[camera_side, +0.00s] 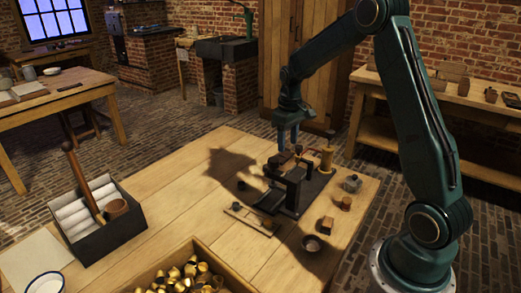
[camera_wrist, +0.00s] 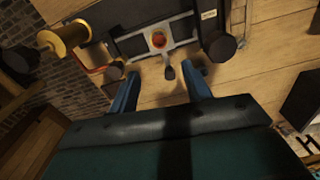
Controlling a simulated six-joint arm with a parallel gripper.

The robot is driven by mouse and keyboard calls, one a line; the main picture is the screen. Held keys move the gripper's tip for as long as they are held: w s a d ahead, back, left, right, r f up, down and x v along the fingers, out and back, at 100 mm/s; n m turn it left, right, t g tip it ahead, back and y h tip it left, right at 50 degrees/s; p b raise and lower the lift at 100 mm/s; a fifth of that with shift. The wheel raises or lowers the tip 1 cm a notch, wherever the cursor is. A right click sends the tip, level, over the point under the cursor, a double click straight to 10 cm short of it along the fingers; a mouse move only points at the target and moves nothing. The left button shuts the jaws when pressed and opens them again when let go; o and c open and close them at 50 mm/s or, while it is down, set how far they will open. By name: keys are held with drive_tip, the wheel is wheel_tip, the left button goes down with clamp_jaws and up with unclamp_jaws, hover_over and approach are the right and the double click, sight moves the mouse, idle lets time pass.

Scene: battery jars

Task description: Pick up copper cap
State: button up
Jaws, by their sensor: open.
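My gripper (camera_side: 288,135) is above the far side of a dark press-like fixture (camera_side: 291,190), fingers pointing down. In the wrist view my gripper (camera_wrist: 162,76) has its two blue fingers apart, with nothing held between them. A small orange-copper round piece (camera_wrist: 158,41), which may be the copper cap, sits in a pale metal holder on the fixture, just beyond the fingertips. In the side view I cannot make that piece out. A small reddish-brown cylinder (camera_side: 345,203) stands on the table right of the fixture; I cannot tell if it is a cap.
A brass cylinder (camera_side: 327,157) stands at the fixture's far right; it also shows in the wrist view (camera_wrist: 66,39). A wooden box (camera_side: 196,245) holds several gold-coloured cups. A dark box (camera_side: 128,222) with white rolls stands left. The table's middle is clear.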

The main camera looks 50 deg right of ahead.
drive_tip(key=shift+f, duration=4.3)
drive_tip(key=shift+f, duration=0.15)
drive_tip(key=shift+f, duration=2.45)
drive_tip(key=shift+c, duration=0.2)
clamp_jaws()
